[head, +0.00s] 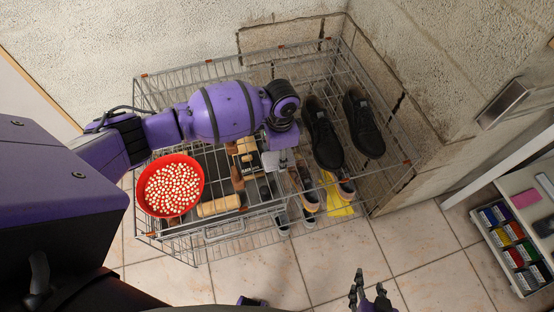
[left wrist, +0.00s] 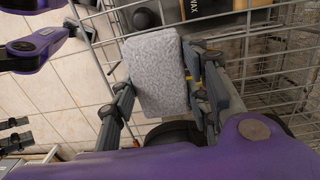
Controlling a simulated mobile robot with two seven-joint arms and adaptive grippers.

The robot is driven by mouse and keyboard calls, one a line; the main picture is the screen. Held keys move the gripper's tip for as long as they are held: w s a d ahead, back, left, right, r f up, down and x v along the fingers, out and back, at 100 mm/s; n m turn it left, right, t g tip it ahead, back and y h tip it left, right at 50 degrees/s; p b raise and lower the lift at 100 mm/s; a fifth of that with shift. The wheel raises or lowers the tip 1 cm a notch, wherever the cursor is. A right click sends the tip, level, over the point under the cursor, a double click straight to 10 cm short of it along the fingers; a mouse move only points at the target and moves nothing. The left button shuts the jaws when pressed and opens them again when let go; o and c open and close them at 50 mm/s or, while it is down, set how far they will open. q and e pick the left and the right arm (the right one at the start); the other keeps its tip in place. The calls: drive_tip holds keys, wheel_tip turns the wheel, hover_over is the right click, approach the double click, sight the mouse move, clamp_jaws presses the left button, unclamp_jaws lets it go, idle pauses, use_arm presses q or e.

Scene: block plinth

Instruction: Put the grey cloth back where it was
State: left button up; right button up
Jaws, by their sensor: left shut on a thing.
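The grey cloth (left wrist: 157,72) is a folded, patterned light grey pad. In the left wrist view it lies between the two fingers of my left gripper (left wrist: 162,100), which is shut on it. In the head view the cloth (head: 275,160) shows as a small pale patch under my left gripper (head: 284,142), over the wire rack (head: 205,72). My arm hides part of the rack there, and I cannot tell whether the cloth touches it. My right gripper (head: 369,291) is at the bottom edge, its fingers apart and empty, away from the rack.
Black shoes (head: 322,135) stand on the rack right of my left gripper. A red bowl (head: 201,184) of pale pieces sits at its left front. Wooden-looking items (head: 219,206) and more shoes are nearby. A yellow item (head: 338,196) lies low. Walls close the back and right.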

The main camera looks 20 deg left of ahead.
sight(277, 161)
use_arm(q)
drive_tip(key=shift+w+a+f, duration=0.1)
drive_tip(key=shift+a+f, duration=0.15)
drive_tip(key=shift+f, duration=0.05)
drive_tip(key=shift+w+a+f, duration=0.1)
drive_tip(key=shift+f, duration=1.55)
drive_tip(key=shift+f, duration=0.1)
drive_tip(key=o, duration=1.3)
drive_tip(key=shift+b, duration=0.3)
drive_tip(key=r+p, duration=0.1)
drive_tip(key=r, duration=1.1)
drive_tip(key=shift+w+r, duration=0.1)
drive_tip(key=shift+w, duration=0.1)
